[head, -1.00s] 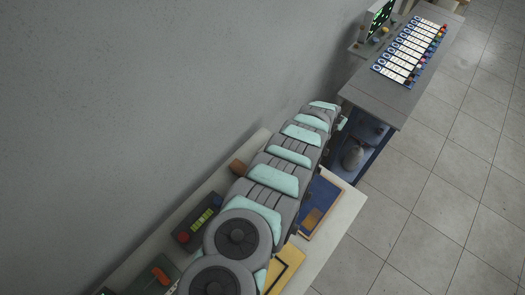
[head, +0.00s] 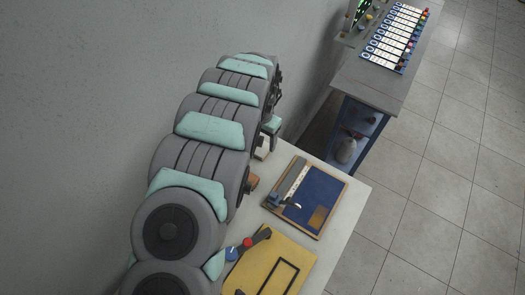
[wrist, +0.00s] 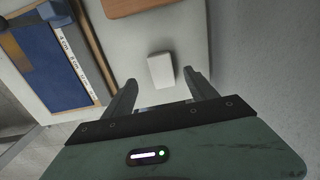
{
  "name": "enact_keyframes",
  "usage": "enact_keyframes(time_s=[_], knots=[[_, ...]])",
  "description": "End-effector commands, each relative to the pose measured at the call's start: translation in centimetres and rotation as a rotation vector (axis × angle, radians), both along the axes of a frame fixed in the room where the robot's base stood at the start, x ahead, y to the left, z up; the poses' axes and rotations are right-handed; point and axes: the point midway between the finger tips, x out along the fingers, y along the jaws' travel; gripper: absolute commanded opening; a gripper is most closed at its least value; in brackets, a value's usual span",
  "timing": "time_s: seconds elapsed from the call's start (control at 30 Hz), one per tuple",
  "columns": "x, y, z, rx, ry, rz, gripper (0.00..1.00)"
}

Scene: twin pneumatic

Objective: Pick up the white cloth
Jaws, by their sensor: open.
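The white cloth (wrist: 160,70) looks like a small, folded, block-like white piece lying on the pale table top in the wrist view. In the head view a small white piece (head: 264,148) shows beside my arm, partly hidden by it. My gripper (wrist: 160,80) is open and empty, its two fingers spread on either side of the cloth's near end as seen from the wrist. The gap in height between the fingertips and the cloth is hard to tell. In the head view the gripper (head: 272,128) hangs at the table's far end, mostly behind my arm.
A blue board with a wooden frame and ruler (head: 312,200) lies right of my arm. A yellow board (head: 268,266) and a lever with red and blue knobs (head: 248,244) are nearer. A brown block (head: 252,182) sits close to the arm. A grey cabinet (head: 372,84) stands beyond.

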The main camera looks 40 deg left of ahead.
Motion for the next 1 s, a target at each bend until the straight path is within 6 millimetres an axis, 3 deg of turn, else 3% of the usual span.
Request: enact_keyframes(time_s=[0.7,1.0], knots=[[0.7,0.2,-6.0,0.0,-0.003,0.001,0.66],[0.7,0.2,-6.6,0.001,-0.003,0.001,0.66]])
